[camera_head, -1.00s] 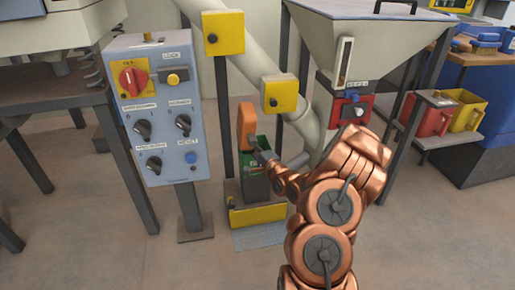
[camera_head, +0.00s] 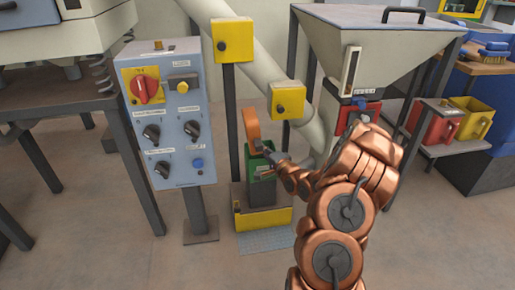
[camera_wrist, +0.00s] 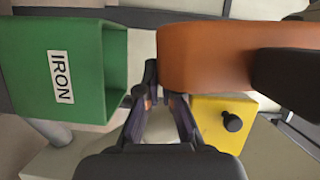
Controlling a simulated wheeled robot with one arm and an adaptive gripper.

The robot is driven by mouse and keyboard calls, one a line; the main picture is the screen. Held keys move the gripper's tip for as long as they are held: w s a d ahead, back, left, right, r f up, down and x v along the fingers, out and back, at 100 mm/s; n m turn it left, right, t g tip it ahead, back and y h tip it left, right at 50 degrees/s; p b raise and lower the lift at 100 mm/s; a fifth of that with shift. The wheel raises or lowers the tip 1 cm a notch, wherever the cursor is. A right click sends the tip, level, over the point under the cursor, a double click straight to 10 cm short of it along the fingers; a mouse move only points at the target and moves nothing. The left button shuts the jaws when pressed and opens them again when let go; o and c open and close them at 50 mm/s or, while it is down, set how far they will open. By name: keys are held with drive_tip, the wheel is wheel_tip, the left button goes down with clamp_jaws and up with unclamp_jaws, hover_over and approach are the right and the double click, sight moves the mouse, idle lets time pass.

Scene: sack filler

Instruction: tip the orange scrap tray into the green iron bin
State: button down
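The orange scrap tray (camera_head: 251,126) stands nearly on end in the air above the green iron bin (camera_head: 258,163). In the wrist view the tray (camera_wrist: 215,58) is at the upper right, and the green bin (camera_wrist: 88,110), labelled IRON, is on the left with its open end towards the tray. My gripper (camera_head: 262,148) is at the tray's lower end, just above the bin's rim. In the wrist view its dark fingers (camera_wrist: 162,92) reach in and appear shut on the tray's end. The tray's inside and any scrap are hidden.
The bin stands on a yellow-fronted base (camera_head: 264,218). A blue control panel (camera_head: 172,125) stands to the left. Yellow boxes (camera_head: 288,100) on a post and pipe are close behind, and a hopper (camera_head: 375,50) is to the right.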

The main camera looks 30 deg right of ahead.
drive_tip(key=s+r+n+g+h+b, duration=0.4)
drive_tip(key=s+r+n+b, duration=0.1)
drive_tip(key=s+r+n, duration=0.4)
drive_tip(key=shift+d+r+n+g, duration=0.3)
drive_tip(key=shift+r+n+g, duration=0.1)
drive_tip(key=shift+r+n, duration=0.8)
idle(0.5)
